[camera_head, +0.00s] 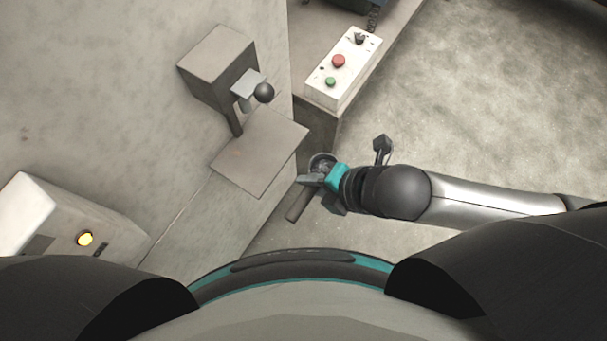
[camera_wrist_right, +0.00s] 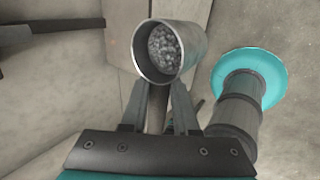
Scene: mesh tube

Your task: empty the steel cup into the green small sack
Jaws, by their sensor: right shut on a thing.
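My right gripper (camera_head: 320,181) is shut on the steel cup (camera_head: 320,160) in the head view, near the middle. In the right wrist view the cup (camera_wrist_right: 192,36) shows its open mouth. Grey granules (camera_wrist_right: 164,48) lie inside it. The cup's grey handle passes down between the fingers of the right gripper (camera_wrist_right: 160,100). In the head view a rod-like end (camera_head: 297,206) of the handle sticks out below the fingers. I see no green small sack in either view. My left gripper is not in view.
A grey machine (camera_head: 216,60) with a black ball knob (camera_head: 264,92) stands above a flat metal plate (camera_head: 262,152), left of the cup. A white control box (camera_head: 344,68) has red and green buttons. A white box (camera_head: 45,215) with a yellow light stands at lower left. Floor at right is clear.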

